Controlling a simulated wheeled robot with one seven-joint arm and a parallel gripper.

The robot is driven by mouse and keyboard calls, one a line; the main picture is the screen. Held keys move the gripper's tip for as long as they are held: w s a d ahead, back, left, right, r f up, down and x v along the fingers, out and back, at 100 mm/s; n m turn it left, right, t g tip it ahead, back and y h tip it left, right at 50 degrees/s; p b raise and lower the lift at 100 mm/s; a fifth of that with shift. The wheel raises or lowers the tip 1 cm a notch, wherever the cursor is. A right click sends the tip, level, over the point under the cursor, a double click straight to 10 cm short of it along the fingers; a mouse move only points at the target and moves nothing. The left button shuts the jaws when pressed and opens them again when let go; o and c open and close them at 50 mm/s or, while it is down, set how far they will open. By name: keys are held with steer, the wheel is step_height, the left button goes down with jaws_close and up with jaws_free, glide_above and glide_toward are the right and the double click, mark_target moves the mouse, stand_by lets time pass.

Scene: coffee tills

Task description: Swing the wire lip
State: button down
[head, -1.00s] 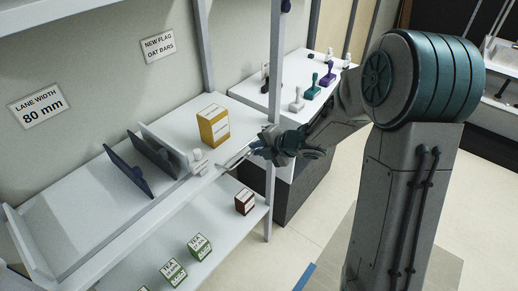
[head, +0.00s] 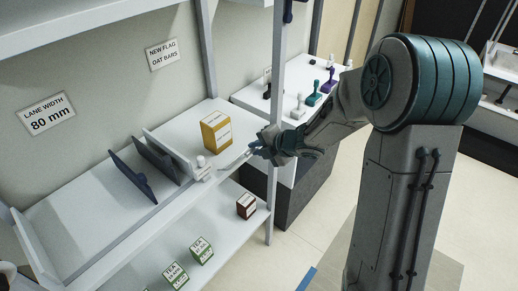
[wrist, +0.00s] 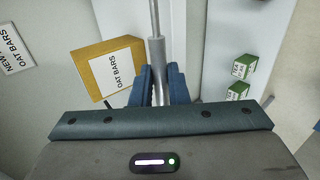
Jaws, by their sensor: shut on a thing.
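My gripper (head: 257,151) is at the front right corner of the upper shelf (head: 95,208), beside the upright post. Its two blue fingers (wrist: 158,88) are shut on a thin grey metal rod, which looks like the wire lip (wrist: 156,55). In the wrist view the rod runs from between the fingers to the top edge. In the head view a short pale length of the wire lip (head: 236,163) shows along the shelf's front edge; its far end is hard to make out. The yellow oat bars box (head: 216,132) stands on the shelf behind my gripper, apart from it.
Dark blue dividers (head: 132,177) and a white divider with a small white knob piece (head: 202,168) stand on the shelf. A brown box (head: 246,206) and green tea boxes (head: 201,250) are on the lower shelf. A post (head: 277,130) stands close to my gripper.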

steer(key=shift+w+a+r, duration=0.25)
steer(key=shift+r, duration=0.2)
steer(key=shift+w+a+r+p, duration=0.3)
steer(key=shift+a+r+p, duration=0.1)
steer(key=shift+p, duration=0.15)
steer(key=shift+w+a, duration=0.1)
steer(key=shift+a, duration=0.05)
steer(key=shift+w+a+r+p, duration=0.35)
steer(key=shift+w+a, duration=0.1)
steer(key=shift+a, duration=0.15)
steer(key=c, duration=1.3)
jaws_free()
steer(key=shift+c, duration=0.2)
